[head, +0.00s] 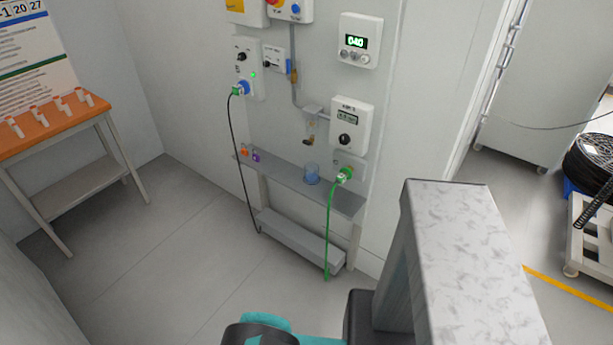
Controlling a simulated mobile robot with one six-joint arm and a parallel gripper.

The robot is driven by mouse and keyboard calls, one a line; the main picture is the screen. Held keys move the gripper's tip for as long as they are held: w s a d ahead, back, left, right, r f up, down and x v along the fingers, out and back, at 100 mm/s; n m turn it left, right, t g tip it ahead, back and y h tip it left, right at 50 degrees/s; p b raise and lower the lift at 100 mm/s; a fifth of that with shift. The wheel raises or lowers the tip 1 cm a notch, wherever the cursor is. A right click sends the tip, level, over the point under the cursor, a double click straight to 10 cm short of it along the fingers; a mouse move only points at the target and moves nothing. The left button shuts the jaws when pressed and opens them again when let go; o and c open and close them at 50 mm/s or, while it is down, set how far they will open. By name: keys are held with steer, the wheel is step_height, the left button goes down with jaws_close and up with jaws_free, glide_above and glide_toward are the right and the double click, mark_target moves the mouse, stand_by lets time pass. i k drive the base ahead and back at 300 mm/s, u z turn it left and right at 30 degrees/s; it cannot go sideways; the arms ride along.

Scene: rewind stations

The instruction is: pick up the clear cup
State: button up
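A clear cup (311,173) with a bluish tint stands upright on a narrow grey shelf (342,198) against the wall, in the head view. It is right of the shelf's middle, below a small dispenser-like fitting (311,124). My arm shows at the bottom of the head view, with a teal and black part at the lower edge. My gripper's fingers are not in view, so I cannot see what they hold.
A green cable (329,230) hangs close to the cup's right, and a black cable (241,165) hangs at the shelf's left. Small orange and purple items (255,156) sit at the shelf's left end. An orange-topped table (45,125) stands left. The floor before the shelf is clear.

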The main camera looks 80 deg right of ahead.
mark_target(312, 169)
steer(key=u, duration=0.15)
steer(key=k, duration=1.1)
steer(key=z, duration=0.55)
steer(key=i, duration=1)
steer(key=z, duration=0.05)
